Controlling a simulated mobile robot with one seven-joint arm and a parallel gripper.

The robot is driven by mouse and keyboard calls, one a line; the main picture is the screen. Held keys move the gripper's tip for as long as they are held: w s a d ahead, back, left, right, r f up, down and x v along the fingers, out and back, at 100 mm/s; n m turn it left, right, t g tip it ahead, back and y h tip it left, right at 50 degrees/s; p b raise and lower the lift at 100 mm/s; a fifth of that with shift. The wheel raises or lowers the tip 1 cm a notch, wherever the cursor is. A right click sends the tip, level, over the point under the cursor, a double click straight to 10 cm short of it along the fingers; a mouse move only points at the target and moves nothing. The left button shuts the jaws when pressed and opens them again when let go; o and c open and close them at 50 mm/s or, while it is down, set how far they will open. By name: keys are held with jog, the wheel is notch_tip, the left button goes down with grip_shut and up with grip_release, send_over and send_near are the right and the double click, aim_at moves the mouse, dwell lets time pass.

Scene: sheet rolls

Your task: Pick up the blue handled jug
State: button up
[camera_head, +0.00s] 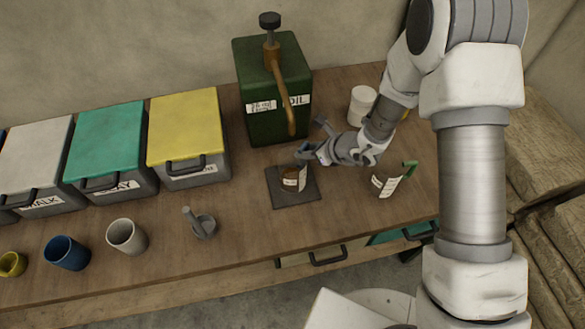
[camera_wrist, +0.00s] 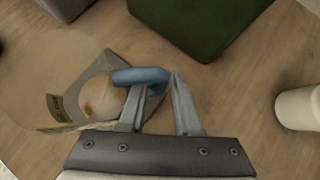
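The blue handled jug (camera_head: 292,180) is a clear vessel with a white label and brownish contents. It stands upright on a dark grey square slab (camera_head: 278,199). In the wrist view the jug (camera_wrist: 96,98) is at the left, and its blue handle (camera_wrist: 139,75) points right toward my fingers. My gripper (camera_head: 313,142) is at the handle's side of the jug. In the wrist view my gripper (camera_wrist: 163,82) has its fingers apart, with the handle's outer end between the tips. I cannot tell whether either finger touches it.
A green-handled clear jug (camera_head: 385,184) stands to the right, near my forearm. A green oil container (camera_head: 267,125) is behind, and a white cup (camera_head: 362,104) is behind my wrist. A mortar with pestle (camera_head: 202,226) and several cups and lidded bins (camera_head: 188,125) are leftward.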

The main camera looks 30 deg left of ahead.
grip_shut()
dwell(1.4)
